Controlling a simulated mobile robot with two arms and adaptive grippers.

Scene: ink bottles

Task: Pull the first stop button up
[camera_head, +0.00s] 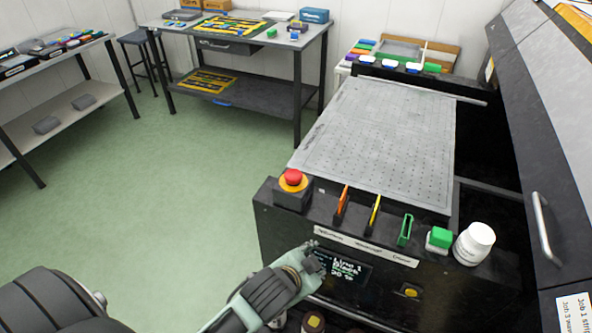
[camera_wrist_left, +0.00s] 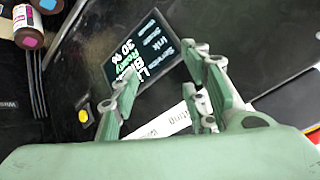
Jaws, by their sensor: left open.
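The stop button (camera_head: 293,177) is a red mushroom cap on a yellow ring and black box. It sits at the left front corner of the printer's dark front ledge. My left gripper (camera_head: 306,257) is in front of the printer's front panel, below and slightly right of the button, apart from it. In the left wrist view my left gripper (camera_wrist_left: 165,90) has its two green fingers spread apart with nothing between them. The display (camera_wrist_left: 140,50) and white label strip lie behind them. My right gripper is not in view.
Beside the button on the ledge stand an orange tool (camera_head: 342,202), a yellow tool (camera_head: 374,213), a green frame (camera_head: 405,230), a green-topped block (camera_head: 440,238) and a white bottle (camera_head: 474,244). Dark bottles (camera_wrist_left: 32,25) show below the panel. Green floor is free at left.

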